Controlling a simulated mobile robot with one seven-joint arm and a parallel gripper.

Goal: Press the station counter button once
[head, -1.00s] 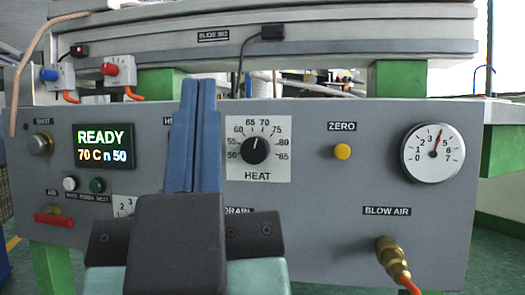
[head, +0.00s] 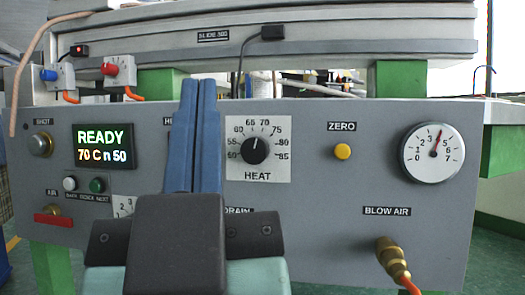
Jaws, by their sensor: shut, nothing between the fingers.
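A grey control panel (head: 330,195) faces me. A yellow round button (head: 342,152) sits under a ZERO label, right of the HEAT dial. A white button (head: 70,184) and a green button (head: 97,185) sit side by side under the display (head: 103,146), which reads READY, 70 C n 50. No label I can read says counter. My gripper (head: 198,82) is shut and empty, its blue fingers pointing up and away in front of the panel, left of the HEAT dial. It hides part of the panel, including some labels and a numbered plate. It appears apart from all these buttons.
A HEAT dial (head: 255,150), a pressure gauge (head: 432,152) and a brass BLOW AIR fitting (head: 392,258) with an orange hose stand out from the panel. A SHOT knob (head: 41,145) and red AIR lever (head: 53,220) are at left. Valves with blue and red knobs (head: 112,67) sit above.

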